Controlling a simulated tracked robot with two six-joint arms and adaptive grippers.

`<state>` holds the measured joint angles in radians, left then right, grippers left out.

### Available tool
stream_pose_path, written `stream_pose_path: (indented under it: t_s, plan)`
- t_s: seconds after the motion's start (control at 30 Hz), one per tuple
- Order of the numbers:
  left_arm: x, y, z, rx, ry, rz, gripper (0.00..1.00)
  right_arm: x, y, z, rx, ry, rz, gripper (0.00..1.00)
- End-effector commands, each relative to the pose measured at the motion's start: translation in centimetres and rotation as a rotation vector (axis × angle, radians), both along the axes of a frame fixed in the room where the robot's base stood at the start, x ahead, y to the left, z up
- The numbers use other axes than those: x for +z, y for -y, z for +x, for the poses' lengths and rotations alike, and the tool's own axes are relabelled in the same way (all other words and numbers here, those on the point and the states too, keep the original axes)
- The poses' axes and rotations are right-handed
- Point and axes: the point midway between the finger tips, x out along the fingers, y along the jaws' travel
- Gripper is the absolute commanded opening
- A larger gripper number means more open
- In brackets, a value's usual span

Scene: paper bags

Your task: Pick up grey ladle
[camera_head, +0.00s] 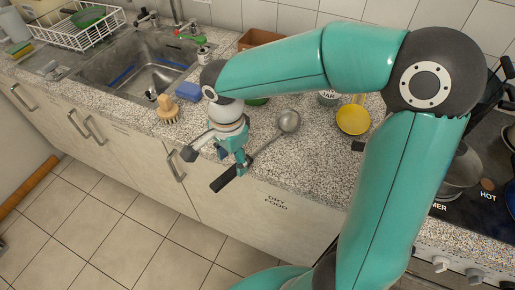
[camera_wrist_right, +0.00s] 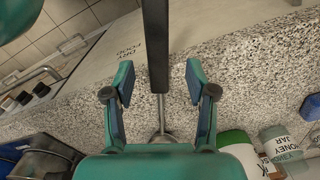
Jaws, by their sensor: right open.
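The grey ladle lies on the granite counter in the head view, its round bowl (camera_head: 289,121) toward the back right. Its dark handle (camera_head: 222,180) sticks out over the counter's front edge. My right gripper (camera_head: 214,160) is over the front edge at the handle. In the right wrist view the handle (camera_wrist_right: 156,45) runs between the two spread fingers of my right gripper (camera_wrist_right: 160,80), with gaps on both sides. The ladle's bowl is mostly hidden there by the gripper body. My left gripper does not show.
A wooden brush (camera_head: 167,112) and a blue sponge (camera_head: 188,91) lie left of the gripper by the sink (camera_head: 145,75). A yellow pan-like utensil (camera_head: 353,120) lies to the right. A honey jar (camera_wrist_right: 278,148) stands on the counter. The stove is at far right.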

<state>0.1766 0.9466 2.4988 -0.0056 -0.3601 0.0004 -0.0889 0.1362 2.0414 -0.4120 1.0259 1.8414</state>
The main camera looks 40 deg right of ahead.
Motion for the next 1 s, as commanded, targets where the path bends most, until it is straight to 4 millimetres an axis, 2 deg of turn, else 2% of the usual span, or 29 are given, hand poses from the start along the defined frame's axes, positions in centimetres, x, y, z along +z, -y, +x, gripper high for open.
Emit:
stream_pose_path:
  t_s: [0.1, 0.2, 0.5, 0.83, 1.0]
  plan:
    - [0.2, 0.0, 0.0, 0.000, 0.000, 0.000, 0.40, -1.8, -0.2, -0.3, -0.001, -0.005, 0.000, 0.56]
    - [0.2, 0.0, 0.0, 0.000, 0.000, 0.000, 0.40, -2.8, -0.1, -0.2, -0.001, -0.003, 0.000, 0.56]
    - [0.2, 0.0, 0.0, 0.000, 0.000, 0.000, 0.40, -3.2, -0.1, -0.2, -0.001, 0.000, 0.001, 0.55]
    - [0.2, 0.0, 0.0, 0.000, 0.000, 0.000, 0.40, -3.1, -0.1, -0.2, -0.001, 0.000, 0.001, 0.00]
    - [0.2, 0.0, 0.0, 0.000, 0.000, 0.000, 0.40, -3.1, -0.1, -0.2, -0.001, 0.000, 0.000, 0.00]
